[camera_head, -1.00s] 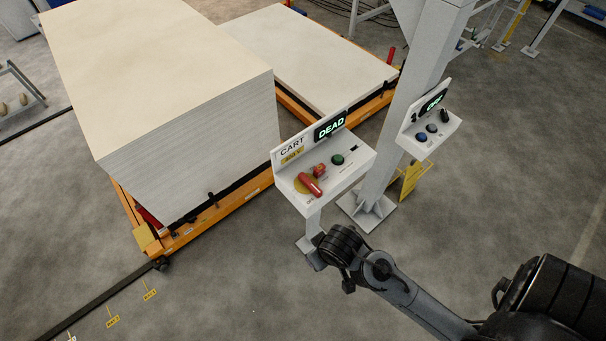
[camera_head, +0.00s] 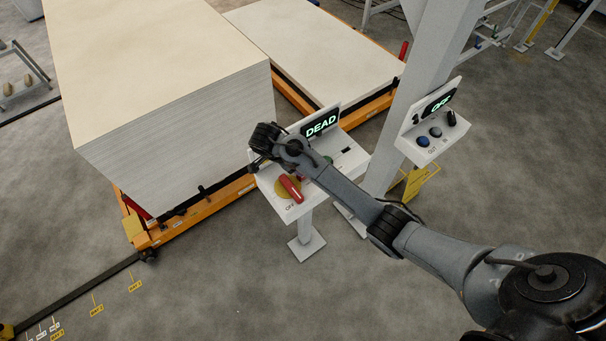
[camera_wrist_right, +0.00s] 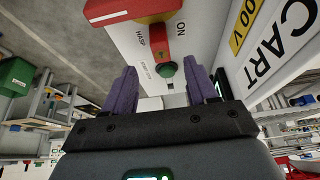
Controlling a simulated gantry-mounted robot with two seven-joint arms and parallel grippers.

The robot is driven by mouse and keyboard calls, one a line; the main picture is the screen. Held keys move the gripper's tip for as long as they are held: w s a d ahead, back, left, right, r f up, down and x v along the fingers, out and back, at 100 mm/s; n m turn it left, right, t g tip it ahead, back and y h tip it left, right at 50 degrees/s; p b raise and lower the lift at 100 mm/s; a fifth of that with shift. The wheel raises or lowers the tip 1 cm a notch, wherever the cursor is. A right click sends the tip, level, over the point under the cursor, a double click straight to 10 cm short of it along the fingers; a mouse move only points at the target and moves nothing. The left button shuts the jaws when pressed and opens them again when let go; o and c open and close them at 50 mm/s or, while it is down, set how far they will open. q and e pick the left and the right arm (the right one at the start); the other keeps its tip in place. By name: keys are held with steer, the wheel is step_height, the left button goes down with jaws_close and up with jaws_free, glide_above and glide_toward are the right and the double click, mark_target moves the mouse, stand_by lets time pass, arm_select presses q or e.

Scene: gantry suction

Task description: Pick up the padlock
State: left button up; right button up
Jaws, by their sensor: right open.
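The padlock (camera_wrist_right: 153,40) appears to be the small red block on the white cart panel beside the word HASP in the right wrist view. In the head view my right arm covers most of it. My right gripper (camera_wrist_right: 161,80) is open and empty, its two purple fingers apart. The padlock lies beyond the fingertips, roughly in line with the gap, and I see no contact. In the head view the right gripper's wrist is over the panel's left side. My left gripper is not in view.
A larger red handle (camera_head: 291,188) on a yellow disc sits beside the padlock. A green button (camera_wrist_right: 165,69) is close to the fingers. The DEAD display (camera_head: 321,125) stands behind. A tall board stack (camera_head: 170,90) is left; a grey post (camera_head: 410,110) is right.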

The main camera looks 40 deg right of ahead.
steer(key=shift+p+x, duration=0.6)
steer(key=shift+x, duration=3.65)
steer(key=shift+r, duration=0.1)
jaws_close()
